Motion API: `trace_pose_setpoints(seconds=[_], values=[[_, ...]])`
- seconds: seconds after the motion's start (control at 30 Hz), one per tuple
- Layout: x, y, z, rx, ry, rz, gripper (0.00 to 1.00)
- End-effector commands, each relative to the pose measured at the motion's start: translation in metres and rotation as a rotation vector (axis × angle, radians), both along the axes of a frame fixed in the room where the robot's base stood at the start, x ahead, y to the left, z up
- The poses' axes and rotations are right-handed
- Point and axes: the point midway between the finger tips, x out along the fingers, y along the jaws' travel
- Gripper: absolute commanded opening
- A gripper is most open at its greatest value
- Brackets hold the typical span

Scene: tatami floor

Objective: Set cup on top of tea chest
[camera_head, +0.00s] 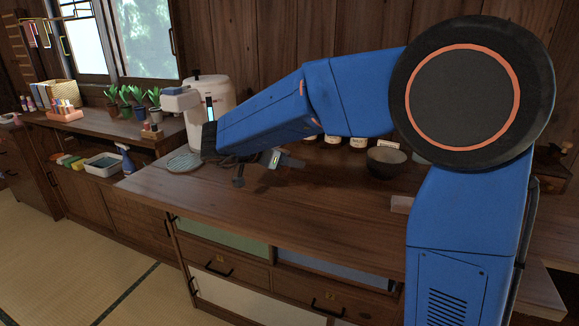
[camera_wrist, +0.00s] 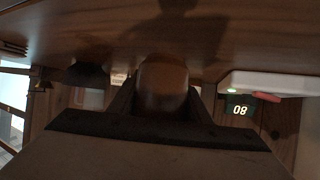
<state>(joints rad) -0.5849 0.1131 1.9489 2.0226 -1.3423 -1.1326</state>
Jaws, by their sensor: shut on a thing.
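My gripper (camera_head: 257,170) is low over the wooden counter, left of its middle. In the wrist view my gripper (camera_wrist: 163,105) is shut on a brown rounded cup (camera_wrist: 163,82), with a dark finger on each side. That view is upside down, and the wooden counter top fills its upper part. The cup cannot be made out in the head view, where the arm and fingers cover that spot. I cannot tell for certain which piece is the tea chest.
A white water boiler (camera_head: 208,98) stands at the back left, behind a round grey-green mat (camera_head: 184,162). A dark bowl (camera_head: 386,160) and several jars (camera_head: 357,143) stand at the back. A small wooden object (camera_head: 553,160) is at the far right. The counter's front (camera_head: 290,208) is clear.

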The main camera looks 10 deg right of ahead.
Motion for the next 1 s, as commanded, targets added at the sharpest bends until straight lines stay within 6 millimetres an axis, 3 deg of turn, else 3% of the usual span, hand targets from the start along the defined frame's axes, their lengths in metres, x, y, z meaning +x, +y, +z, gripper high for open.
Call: trace_pose_setpoints(seconds=[0.13, 0.53, 0.57, 0.6, 1.0], values=[[0.000, 0.000, -0.018, -0.002, 0.002, -0.001, 0.19], [0.000, 0.000, -0.022, -0.001, 0.000, -0.001, 0.19], [0.000, 0.000, -0.022, -0.001, 0.000, -0.001, 0.51], [0.000, 0.000, -0.022, -0.001, 0.000, -0.001, 0.61], [0.000, 0.001, -0.018, 0.000, 0.000, 0.000, 0.63]])
